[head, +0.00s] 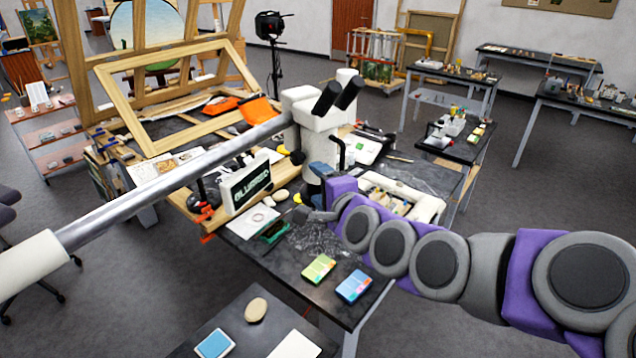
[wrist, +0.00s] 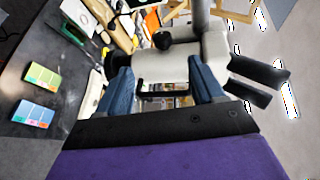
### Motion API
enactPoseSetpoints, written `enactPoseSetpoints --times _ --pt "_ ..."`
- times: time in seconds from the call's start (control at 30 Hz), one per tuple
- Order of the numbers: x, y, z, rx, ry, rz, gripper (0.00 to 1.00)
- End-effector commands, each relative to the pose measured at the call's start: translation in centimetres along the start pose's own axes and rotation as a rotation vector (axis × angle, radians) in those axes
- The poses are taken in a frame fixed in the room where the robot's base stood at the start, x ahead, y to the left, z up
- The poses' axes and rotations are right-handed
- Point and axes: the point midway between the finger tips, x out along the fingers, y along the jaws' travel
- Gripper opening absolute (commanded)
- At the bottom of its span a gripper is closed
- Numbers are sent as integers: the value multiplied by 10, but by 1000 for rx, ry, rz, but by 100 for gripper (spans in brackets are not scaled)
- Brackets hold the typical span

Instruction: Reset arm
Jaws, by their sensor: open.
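My gripper (head: 319,173) reaches in from the right over the black work table, on my purple and grey arm. Its blue fingers are close to the white microscope (head: 316,133), which has black eyepieces and hangs on a long grey boom. In the wrist view, the two blue fingers of my gripper (wrist: 162,88) stand apart with no object clearly clamped between them. The microscope (wrist: 195,68) fills the space just beyond the fingertips, with a dark bar across the gap. I cannot tell whether a finger touches it.
The boom (head: 170,185) crosses the table from the left. A wooden frame (head: 150,145), a dark sign box (head: 246,186), and green (head: 318,269) and blue (head: 354,286) packets crowd the table (head: 318,301). A smaller table with a stone (head: 256,310) stands in front. Open floor lies right.

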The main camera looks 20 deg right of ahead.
Motion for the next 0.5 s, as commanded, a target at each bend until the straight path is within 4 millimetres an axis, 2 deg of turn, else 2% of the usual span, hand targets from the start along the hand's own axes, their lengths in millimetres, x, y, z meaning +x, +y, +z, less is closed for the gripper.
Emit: enactPoseSetpoints --times 0.07,0.17,0.27,0.37,0.5 --pt "-1 4 4 -19 -9 15 67" --pt "-5 22 18 -101 -52 85 67" --pt "-17 56 41 -251 -133 215 67" --pt "-42 100 62 -437 -242 378 67" --pt "-89 158 78 -673 -408 608 67"
